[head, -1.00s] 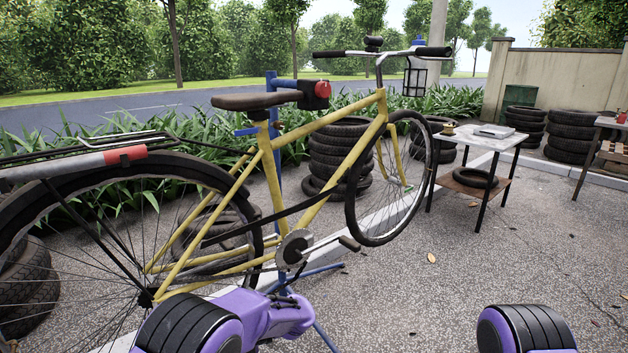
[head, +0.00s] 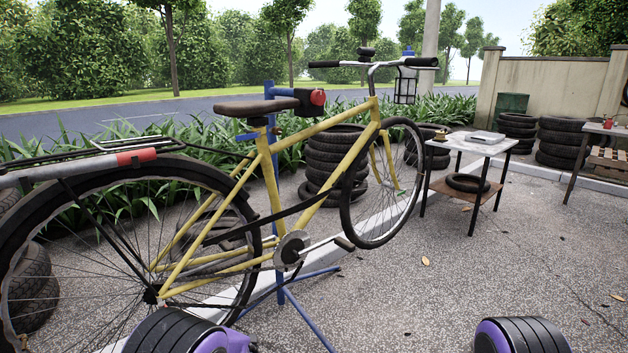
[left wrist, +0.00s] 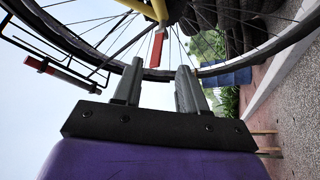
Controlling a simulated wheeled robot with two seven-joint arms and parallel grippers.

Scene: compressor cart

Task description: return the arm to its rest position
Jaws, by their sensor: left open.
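My left gripper (left wrist: 158,68) shows in the left wrist view, its two grey fingers apart with nothing held between them. Beyond the fingers are the bicycle's wheel, rim and spokes; I cannot tell the exact gap. In the head view only a black and purple part of my left arm shows at the bottom left, in front of the bicycle (head: 265,165); the gripper itself is out of that picture. A similar part of my right arm shows at the bottom right. My right gripper is in neither view.
The yellow bicycle is held up by a blue repair stand (head: 295,315). A small table (head: 462,143) with a tyre on its lower shelf stands at right. Tyre stacks (head: 330,165) stand behind. Bare paving (head: 440,290) lies right of the stand.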

